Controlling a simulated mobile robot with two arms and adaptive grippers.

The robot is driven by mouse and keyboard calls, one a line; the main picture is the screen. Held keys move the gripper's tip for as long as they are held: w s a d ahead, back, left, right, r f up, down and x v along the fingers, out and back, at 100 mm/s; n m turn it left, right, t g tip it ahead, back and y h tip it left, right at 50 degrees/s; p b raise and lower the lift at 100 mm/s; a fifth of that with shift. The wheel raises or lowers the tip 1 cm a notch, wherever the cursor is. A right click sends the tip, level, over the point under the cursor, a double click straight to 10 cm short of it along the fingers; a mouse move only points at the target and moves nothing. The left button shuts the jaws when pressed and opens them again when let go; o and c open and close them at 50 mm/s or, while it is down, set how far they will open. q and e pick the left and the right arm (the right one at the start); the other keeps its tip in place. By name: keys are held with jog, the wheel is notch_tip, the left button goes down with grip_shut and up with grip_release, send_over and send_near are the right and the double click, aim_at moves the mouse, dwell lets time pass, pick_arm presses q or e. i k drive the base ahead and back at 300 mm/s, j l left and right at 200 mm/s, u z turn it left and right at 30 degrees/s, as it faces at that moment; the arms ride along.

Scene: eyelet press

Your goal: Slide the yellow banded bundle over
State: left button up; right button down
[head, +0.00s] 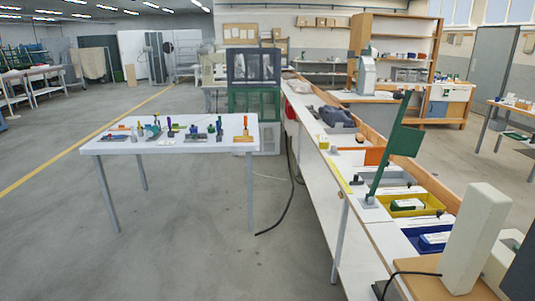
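I cannot clearly make out a yellow banded bundle. A yellow bin (415,212) on the long bench at right holds a small white item (408,204), too small to tell whether it is banded. A small yellow item (324,142) and a thin yellow strip (337,173) lie farther up the bench. Neither of my grippers is in view.
The long bench (384,239) also carries a blue bin (426,247), a green plate on a post (404,140) and a tall beige block (474,238). A white table (170,148) with several hand tools stands at left. A black cable (280,215) lies on the floor between them. Open floor (180,250) lies in front.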

aim_at(323, 140)
jog(key=i+j+u, duration=0.1)
jog(key=i+u, duration=0.2)
jog(key=i, duration=0.85)
jog(key=i+l+u, duration=0.25)
jog(key=i, duration=0.9)
